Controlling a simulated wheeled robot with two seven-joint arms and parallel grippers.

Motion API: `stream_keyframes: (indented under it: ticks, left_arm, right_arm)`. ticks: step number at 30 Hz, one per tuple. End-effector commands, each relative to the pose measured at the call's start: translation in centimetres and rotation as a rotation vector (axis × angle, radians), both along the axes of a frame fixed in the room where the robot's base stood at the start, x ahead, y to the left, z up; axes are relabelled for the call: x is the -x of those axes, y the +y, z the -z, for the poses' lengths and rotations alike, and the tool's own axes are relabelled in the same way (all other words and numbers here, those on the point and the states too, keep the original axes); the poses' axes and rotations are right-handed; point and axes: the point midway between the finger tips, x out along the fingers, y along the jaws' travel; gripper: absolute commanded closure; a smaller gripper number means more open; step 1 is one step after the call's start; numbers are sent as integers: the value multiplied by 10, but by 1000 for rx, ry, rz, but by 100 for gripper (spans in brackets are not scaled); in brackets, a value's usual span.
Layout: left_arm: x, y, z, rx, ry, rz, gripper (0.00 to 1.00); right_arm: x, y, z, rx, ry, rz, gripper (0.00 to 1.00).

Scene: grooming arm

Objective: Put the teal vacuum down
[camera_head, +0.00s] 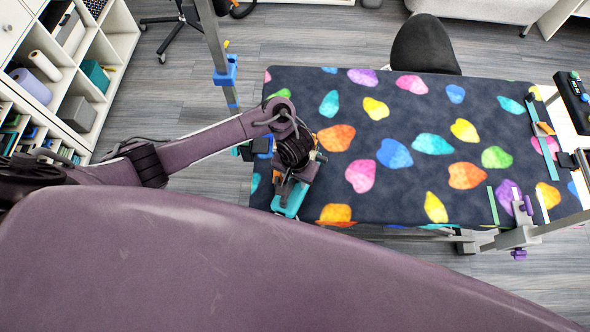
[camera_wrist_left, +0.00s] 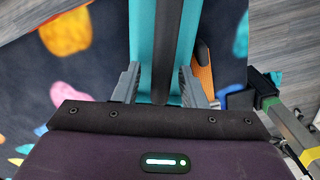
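The teal vacuum (camera_head: 291,200) shows as a small teal piece under my left gripper (camera_head: 292,180), over the near left part of the dark, colourfully spotted table (camera_head: 390,120). In the left wrist view the teal vacuum (camera_wrist_left: 145,50) has a dark band along its middle and runs up between the two grey fingers of my left gripper (camera_wrist_left: 160,88), which close against its sides. Its far end is cut off by the picture. I cannot tell whether it touches the table. My right gripper is not in view.
A grey post with a blue clamp (camera_head: 226,70) stands at the table's left edge. A grey clamp with purple knobs (camera_head: 515,237) is at the near right. An orange object (camera_wrist_left: 203,75) lies beside the vacuum in the wrist view. The table's middle has free room.

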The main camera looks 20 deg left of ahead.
Motion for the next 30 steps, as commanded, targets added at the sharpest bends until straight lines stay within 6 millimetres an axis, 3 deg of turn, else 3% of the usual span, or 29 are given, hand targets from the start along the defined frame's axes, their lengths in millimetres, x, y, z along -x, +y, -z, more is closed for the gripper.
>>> stream_keyframes:
  ticks: [8, 9, 14, 17, 30]
  left_arm:
    - [-2, -1, -57, 3, -6, 2, 62]
    - [-2, 0, -69, -2, -4, 2, 62]
    - [-3, 1, -104, -3, -7, 2, 62]
    - [-5, -1, -104, 1, -15, 7, 62]
    - [-1, 0, -119, 0, -2, -1, 62]
  right_arm:
    - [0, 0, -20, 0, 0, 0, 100]
    - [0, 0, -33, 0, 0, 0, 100]
    - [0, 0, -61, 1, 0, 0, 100]
    - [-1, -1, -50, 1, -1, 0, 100]
    - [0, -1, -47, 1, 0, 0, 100]
